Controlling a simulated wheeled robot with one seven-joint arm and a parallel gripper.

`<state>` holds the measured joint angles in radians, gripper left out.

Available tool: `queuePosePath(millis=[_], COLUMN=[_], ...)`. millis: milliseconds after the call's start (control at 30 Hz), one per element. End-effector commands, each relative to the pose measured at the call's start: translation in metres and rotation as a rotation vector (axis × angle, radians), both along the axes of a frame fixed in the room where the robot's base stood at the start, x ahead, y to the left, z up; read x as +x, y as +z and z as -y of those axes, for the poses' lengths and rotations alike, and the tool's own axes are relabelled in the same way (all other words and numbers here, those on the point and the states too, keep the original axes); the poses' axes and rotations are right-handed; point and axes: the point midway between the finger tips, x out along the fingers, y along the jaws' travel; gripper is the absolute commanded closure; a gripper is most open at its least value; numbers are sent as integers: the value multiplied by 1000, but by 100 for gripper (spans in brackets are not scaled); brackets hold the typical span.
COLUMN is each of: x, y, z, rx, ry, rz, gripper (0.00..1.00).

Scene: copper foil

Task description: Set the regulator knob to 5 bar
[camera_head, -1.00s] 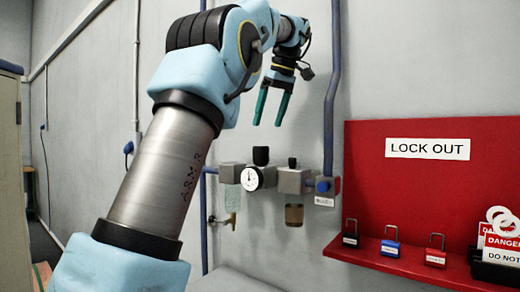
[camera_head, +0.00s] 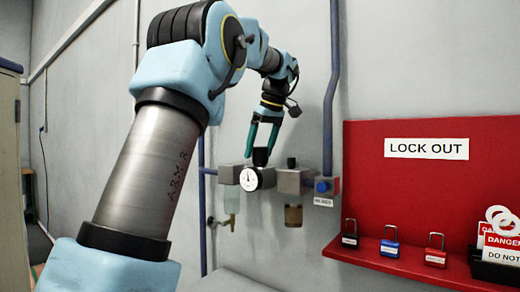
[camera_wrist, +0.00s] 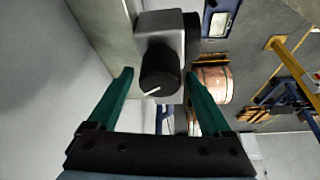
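The regulator knob (camera_head: 260,157) is a black cylinder on top of the grey regulator block, just above the round white gauge (camera_head: 250,178). The gauge needle points roughly upward; its numbers are too small to read. My gripper (camera_head: 260,150) points down over the knob with its green fingers spread. In the wrist view the knob (camera_wrist: 160,77) shows a white pointer line and lies between the open fingers (camera_wrist: 158,72), with a visible gap on each side. The grey block (camera_wrist: 160,28) shows behind it.
A second grey block (camera_head: 294,180) with a bowl below stands right of the gauge, then a blue valve knob (camera_head: 323,186) and a vertical blue pipe (camera_head: 331,90). A red lockout board (camera_head: 440,200) with padlocks is farther right.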

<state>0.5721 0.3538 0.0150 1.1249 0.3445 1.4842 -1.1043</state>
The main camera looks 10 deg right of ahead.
Motion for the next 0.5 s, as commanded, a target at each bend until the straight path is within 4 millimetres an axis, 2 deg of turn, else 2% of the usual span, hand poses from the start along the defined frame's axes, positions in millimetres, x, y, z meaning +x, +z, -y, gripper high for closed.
queuePosePath(millis=[67,500], x=[0,0], y=[0,0], z=[0,0], rx=[0,1], ry=[0,0], rz=[0,0], gripper=[27,77])
